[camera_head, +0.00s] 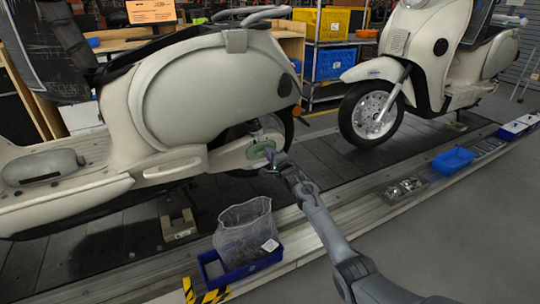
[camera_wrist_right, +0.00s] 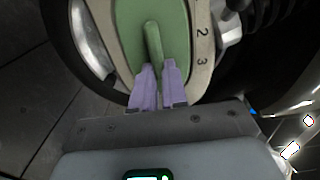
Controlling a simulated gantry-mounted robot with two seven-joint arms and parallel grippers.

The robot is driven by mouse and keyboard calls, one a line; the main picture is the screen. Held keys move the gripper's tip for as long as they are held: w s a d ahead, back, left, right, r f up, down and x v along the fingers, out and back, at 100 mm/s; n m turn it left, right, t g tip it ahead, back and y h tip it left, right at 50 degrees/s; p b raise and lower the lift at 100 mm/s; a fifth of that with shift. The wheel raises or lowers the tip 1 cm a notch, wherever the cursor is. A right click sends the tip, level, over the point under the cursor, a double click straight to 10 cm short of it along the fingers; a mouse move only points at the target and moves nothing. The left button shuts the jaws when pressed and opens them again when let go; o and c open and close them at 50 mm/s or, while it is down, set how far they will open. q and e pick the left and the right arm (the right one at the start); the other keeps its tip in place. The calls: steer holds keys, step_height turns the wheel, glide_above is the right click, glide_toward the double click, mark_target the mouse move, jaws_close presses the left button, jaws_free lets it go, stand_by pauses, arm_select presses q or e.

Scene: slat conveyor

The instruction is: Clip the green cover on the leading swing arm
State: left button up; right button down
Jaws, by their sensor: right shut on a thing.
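The green cover (camera_head: 261,150) is at the beige swing arm (camera_head: 228,157) beside the rear wheel of the left scooter. In the right wrist view, the green cover (camera_wrist_right: 132,28) lies within the outline of the beige arm (camera_wrist_right: 202,50), which bears the numbers 2 and 3. My right gripper (camera_head: 277,161) is at the cover. Its lavender fingers (camera_wrist_right: 158,84) are shut on the cover's raised rib. I cannot tell whether the cover is clipped or only held against the arm. My left gripper is not in view.
A second scooter (camera_head: 419,50) stands behind on the slat conveyor (camera_head: 330,165). The rear tyre (camera_head: 284,128) is close to my gripper.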

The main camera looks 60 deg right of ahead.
steer(key=shift+w, duration=0.1)
stand_by(0.3)
steer(key=c, duration=1.1)
jaws_free()
steer(key=shift+d, duration=0.1)
